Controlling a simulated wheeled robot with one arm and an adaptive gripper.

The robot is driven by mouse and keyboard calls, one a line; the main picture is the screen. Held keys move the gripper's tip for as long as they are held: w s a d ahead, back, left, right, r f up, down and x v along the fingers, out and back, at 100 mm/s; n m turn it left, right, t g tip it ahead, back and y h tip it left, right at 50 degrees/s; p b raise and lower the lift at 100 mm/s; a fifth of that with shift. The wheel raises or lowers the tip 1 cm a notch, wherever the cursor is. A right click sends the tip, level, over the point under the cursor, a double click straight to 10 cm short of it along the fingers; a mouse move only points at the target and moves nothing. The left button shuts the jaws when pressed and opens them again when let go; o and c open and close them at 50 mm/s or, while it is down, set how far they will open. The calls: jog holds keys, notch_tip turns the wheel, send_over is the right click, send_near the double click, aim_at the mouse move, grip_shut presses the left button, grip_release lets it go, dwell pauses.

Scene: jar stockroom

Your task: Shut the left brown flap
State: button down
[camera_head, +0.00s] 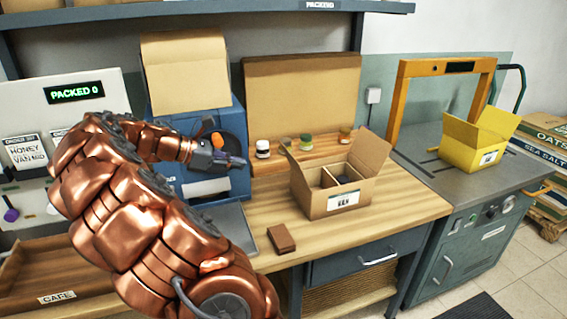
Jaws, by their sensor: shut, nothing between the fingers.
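An open brown box (332,203) with a white label on its front stands on the wooden bench. Its left brown flap (298,169) stands up, tilted a little outward. Its right flap (374,153) is also up and leans outward. A divider and something dark show inside the box. My gripper (240,161) is shut and empty, to the left of the box and apart from the left flap, in front of a blue machine.
Small jars (305,141) stand behind the box. A brown block (281,239) lies at the bench's front edge. A yellow open box (478,143) sits on the metal counter right, beside an orange frame (400,82). The bench between gripper and box looks clear.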

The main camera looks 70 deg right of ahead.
jog(key=d+f+n, duration=0.1)
jog(key=d, duration=0.2)
jog(key=p, duration=0.2)
send_near(295, 162)
notch_tip(295, 162, down, 3)
jog(key=s+d, duration=0.2)
jog(key=s, duration=0.1)
jog(key=shift+s+d+r, duration=0.3)
jog(key=shift+s+d, duration=0.3)
jog(key=shift+d, duration=0.05)
